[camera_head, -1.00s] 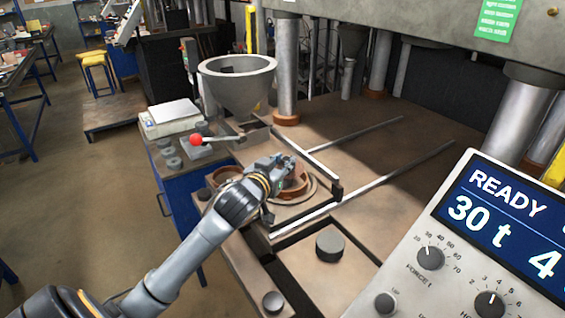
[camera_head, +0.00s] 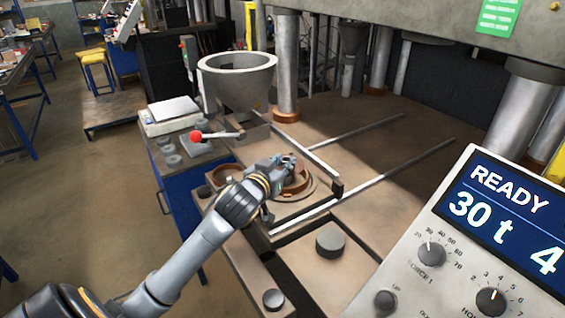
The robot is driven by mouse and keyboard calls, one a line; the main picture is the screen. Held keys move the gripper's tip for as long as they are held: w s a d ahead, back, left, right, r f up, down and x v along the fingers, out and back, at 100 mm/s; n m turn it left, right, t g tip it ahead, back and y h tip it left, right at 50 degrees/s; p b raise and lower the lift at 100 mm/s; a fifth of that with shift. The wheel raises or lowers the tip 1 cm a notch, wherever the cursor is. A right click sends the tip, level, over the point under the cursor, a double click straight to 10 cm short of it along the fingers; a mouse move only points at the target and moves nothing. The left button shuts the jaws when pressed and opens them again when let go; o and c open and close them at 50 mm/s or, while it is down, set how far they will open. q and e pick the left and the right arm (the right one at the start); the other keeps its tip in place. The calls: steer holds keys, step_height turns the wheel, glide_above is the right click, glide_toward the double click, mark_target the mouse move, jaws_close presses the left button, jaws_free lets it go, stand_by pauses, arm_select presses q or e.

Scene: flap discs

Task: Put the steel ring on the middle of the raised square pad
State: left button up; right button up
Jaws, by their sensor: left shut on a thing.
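My left gripper (camera_head: 283,163) is low over the round brown die (camera_head: 307,193) on the press table, just left of the metal rails. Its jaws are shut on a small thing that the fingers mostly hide. I cannot make out whether that thing is the steel ring. A brown ring-shaped piece (camera_head: 224,172) lies left of the gripper. I cannot clearly pick out the raised square pad; the wrist and fingers cover part of the die area. My right gripper is not in view.
A red-knobbed lever (camera_head: 197,136) and small round parts (camera_head: 173,161) are on the blue cabinet at left. A dark cylinder (camera_head: 330,242) stands in front. The control panel (camera_head: 450,255) fills the lower right.

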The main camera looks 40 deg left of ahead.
arm_select(q)
steer(key=o, duration=1)
steer(key=shift+c, duration=0.2)
steer(key=v, duration=1.2)
steer(key=shift+d, duration=0.1)
